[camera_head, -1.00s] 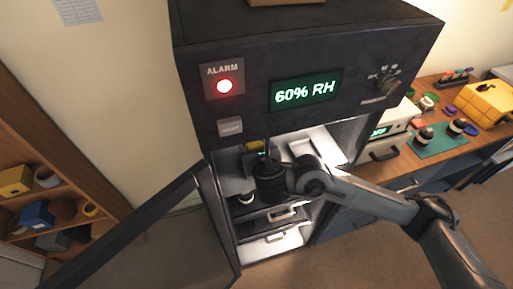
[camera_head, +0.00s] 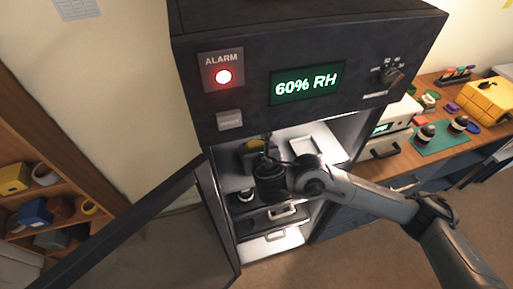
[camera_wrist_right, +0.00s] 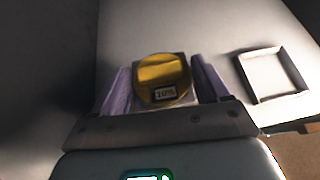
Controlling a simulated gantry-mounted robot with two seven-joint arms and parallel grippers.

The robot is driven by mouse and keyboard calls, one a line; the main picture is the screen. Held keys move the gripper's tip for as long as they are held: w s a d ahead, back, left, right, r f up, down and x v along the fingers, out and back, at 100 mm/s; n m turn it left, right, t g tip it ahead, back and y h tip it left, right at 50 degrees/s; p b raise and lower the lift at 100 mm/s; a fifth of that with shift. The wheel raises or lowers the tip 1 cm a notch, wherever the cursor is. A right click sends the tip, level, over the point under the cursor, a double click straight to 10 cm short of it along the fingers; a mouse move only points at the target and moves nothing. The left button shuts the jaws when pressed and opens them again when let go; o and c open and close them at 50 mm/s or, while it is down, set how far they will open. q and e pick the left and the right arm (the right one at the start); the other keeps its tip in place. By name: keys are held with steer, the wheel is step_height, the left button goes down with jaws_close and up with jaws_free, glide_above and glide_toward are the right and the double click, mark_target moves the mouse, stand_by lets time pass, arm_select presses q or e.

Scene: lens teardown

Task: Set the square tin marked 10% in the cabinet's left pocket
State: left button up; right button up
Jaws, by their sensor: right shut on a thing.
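The tin (camera_wrist_right: 163,80) has a round yellow lid and a label reading 10%, and sits between the purple fingers of my right gripper (camera_wrist_right: 165,88), which is shut on it. In the head view the yellow lid (camera_head: 254,145) shows inside the dark cabinet (camera_head: 330,40), at the left of the upper shelf, with my right gripper (camera_head: 256,156) at it. A square, empty pocket (camera_wrist_right: 275,73) lies to the right of the tin; it also shows in the head view (camera_head: 302,146). The left pocket is not visible, and I cannot tell whether the tin touches the shelf. My left gripper is not in view.
The cabinet door (camera_head: 150,235) stands open at the left. Drawers with white handles (camera_head: 283,212) lie below the shelf. The red alarm lamp (camera_head: 224,77) is lit, and the display (camera_head: 307,83) reads 60% RH. A wooden workbench (camera_head: 425,125) stands at the right.

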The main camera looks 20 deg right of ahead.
steer(key=shift+f+b, duration=0.5)
steer(key=shift+f+b, duration=0.8)
steer(key=shift+f, duration=0.05)
steer(key=o, duration=1.1)
steer(key=shift+r, duration=0.1)
